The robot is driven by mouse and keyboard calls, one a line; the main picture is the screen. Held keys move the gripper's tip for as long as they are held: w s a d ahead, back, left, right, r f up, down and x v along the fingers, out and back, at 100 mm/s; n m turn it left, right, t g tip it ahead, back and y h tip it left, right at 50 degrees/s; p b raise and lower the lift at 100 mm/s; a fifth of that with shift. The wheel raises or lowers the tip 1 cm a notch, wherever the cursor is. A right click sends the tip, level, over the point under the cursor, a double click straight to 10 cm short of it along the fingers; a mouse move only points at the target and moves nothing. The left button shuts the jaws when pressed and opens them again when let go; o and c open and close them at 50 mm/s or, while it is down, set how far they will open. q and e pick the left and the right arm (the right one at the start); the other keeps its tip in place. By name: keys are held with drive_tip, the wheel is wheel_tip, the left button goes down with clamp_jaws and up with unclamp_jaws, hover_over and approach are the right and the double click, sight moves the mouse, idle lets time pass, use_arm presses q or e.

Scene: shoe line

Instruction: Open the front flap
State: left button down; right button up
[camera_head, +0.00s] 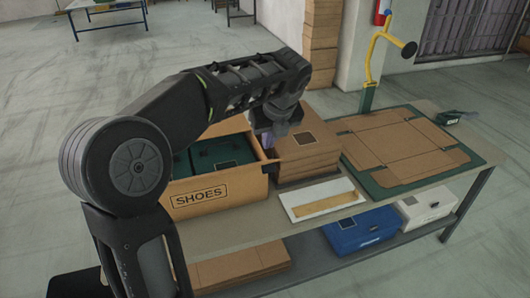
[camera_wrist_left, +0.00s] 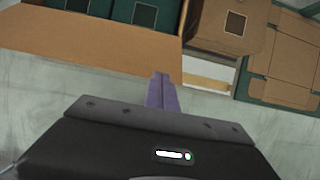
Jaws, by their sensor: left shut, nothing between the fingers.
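An open cardboard carton marked SHOES (camera_head: 205,197) stands on the table with dark green shoe boxes (camera_head: 218,152) inside. Its broad brown front panel (camera_wrist_left: 90,45) fills the upper left of the left wrist view; I cannot tell wall from front flap there. My left gripper (camera_head: 268,142) is at the carton's right end, over its corner. Its purple fingers (camera_wrist_left: 163,92) are shut and empty, with their tips close to the panel's right end. I cannot tell whether they touch it. My left arm hides part of the carton's back. My right gripper is not in view.
Stacked flat brown boxes (camera_head: 305,155) stand just right of the carton. A white tray (camera_head: 318,199) lies in front of them. A flat cardboard blank lies on a green mat (camera_head: 375,182) at the right. Blue (camera_head: 360,230) and white boxes sit on the lower shelf.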

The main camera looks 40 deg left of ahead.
use_arm(q)
wheel_tip(320, 180, up, 5)
drive_tip(key=shift+d+f, duration=0.1)
drive_tip(key=shift+f, duration=0.05)
drive_tip(key=shift+s, duration=0.1)
idle(0.5)
